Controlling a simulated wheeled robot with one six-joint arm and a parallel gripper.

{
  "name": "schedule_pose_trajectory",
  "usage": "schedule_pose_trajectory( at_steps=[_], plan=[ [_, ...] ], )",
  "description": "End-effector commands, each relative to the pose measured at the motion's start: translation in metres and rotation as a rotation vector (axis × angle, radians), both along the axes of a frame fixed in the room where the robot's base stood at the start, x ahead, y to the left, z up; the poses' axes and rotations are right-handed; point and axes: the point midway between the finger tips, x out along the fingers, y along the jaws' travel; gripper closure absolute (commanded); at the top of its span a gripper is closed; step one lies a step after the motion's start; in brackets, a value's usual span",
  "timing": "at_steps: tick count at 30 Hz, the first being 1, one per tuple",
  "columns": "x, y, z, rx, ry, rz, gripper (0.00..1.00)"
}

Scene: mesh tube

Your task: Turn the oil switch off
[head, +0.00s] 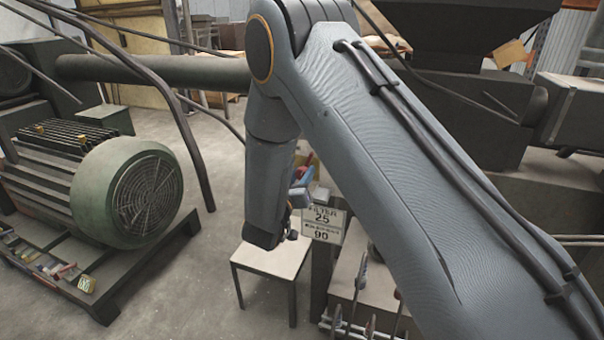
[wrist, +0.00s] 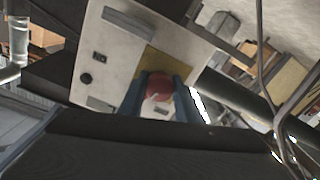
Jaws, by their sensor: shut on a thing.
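The oil switch shows as a red knob (wrist: 160,84) on a yellow plate (wrist: 157,59) in the wrist view. The plate is on a pale grey panel (wrist: 128,50). My gripper (wrist: 159,92) has its two blue-grey fingers on either side of the red knob and is shut on it. In the head view, my gripper (head: 300,190) is partly visible below my arm, with a bit of red beside it. My arm hides most of the panel there. The angle the knob is turned to cannot be told.
The panel also has a dark switch (wrist: 99,57) and grey bars. In the head view, a sign (head: 323,226) reading 25 and 90 is close to my gripper. A small white table (head: 270,258) stands below. A green motor (head: 125,185) is at left, with open floor between.

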Motion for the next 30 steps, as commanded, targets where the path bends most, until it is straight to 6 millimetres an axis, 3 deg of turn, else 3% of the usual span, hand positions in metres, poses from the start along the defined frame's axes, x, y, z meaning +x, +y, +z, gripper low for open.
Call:
schedule_pose_trajectory(
  at_steps=[13, 30],
  plan=[
    [0.0002, 0.0009, 0.0014, -0.279, 0.099, 0.002, 0.92],
    [0.0004, 0.0011, 0.0014, -0.354, 0.126, 0.002, 0.92]
  ],
)
